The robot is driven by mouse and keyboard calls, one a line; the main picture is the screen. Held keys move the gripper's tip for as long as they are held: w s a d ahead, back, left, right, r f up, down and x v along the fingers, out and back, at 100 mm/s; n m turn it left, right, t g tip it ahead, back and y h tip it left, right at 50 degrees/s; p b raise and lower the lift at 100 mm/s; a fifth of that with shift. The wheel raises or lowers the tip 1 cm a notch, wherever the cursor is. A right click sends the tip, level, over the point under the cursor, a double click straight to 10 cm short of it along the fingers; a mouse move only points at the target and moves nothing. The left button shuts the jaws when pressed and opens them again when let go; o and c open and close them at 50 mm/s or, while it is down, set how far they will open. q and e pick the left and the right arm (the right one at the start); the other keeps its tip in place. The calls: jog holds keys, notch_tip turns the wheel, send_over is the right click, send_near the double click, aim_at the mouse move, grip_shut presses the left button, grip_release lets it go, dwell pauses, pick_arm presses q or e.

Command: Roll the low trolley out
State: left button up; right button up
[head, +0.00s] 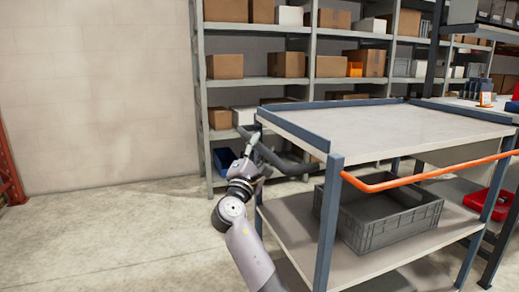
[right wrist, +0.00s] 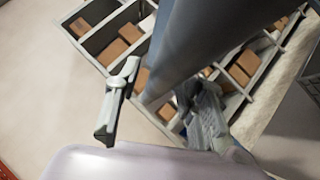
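The trolley (head: 400,130) has a pale top deck in a blue-grey frame and a lower shelf (head: 292,215). An orange bar (head: 430,173) runs along its near right side. A dark curved bar (head: 290,166) sticks out at its left end. My right gripper (head: 256,150) is at this dark bar. In the right wrist view its fingers (right wrist: 160,108) stand apart, with a thick grey-blue bar (right wrist: 195,45) passing between or just beyond them. Whether either finger touches it, I cannot tell. My left gripper is not in view.
A grey crate (head: 385,222) sits on the trolley's lower shelf. Shelving (head: 258,82) with cardboard boxes stands behind. A red bin (head: 490,204) is at the right. Open concrete floor (head: 110,235) lies to the left, with an orange-red upright (head: 10,180) at the far left edge.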

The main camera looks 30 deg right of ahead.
grip_shut()
dwell(0.6)
